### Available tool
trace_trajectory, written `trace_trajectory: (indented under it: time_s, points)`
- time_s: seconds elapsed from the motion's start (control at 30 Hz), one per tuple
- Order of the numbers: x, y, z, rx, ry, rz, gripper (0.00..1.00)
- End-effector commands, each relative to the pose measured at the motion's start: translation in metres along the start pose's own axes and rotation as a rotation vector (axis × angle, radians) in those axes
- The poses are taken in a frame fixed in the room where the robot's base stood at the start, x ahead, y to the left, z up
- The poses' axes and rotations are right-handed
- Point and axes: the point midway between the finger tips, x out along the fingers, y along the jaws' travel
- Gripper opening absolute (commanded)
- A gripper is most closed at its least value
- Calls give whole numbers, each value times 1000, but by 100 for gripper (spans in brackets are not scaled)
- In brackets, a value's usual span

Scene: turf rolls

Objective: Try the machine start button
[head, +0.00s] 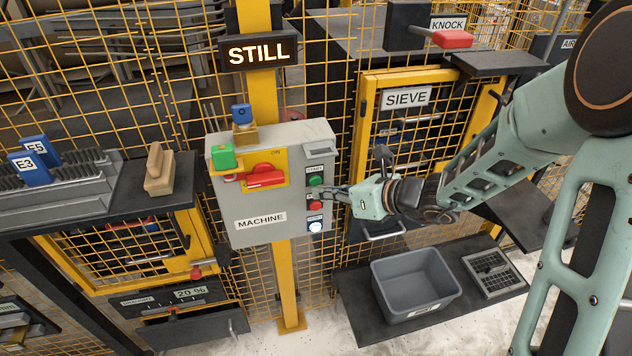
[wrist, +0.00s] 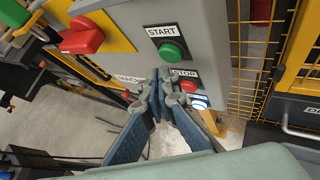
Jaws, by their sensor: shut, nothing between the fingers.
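The grey machine box (head: 252,205), labelled MACHINE, is fixed to a yellow post. The green start button (head: 316,181) is at its upper right under a START label; it also shows in the wrist view (wrist: 172,52). The red stop button (head: 316,204) is below it, and a lit white button (head: 315,227) is lowest. My gripper (head: 327,194) is shut and empty, its tips pointing at the button column between start and stop. In the wrist view the fingertips (wrist: 166,84) are below the green button and left of the red one. I cannot tell whether they touch the panel.
A lit sign (head: 259,51) reads STILL. A grey bin (head: 383,299) stands below my arm. Yellow mesh fencing surrounds the box.

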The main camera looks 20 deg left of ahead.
Motion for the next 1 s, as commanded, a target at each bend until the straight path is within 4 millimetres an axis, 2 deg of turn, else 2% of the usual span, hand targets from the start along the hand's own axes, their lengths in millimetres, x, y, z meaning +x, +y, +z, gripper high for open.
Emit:
trace_trajectory:
  time_s: [1.0]
  points:
    - [9,-6,6,0,0,0,0]
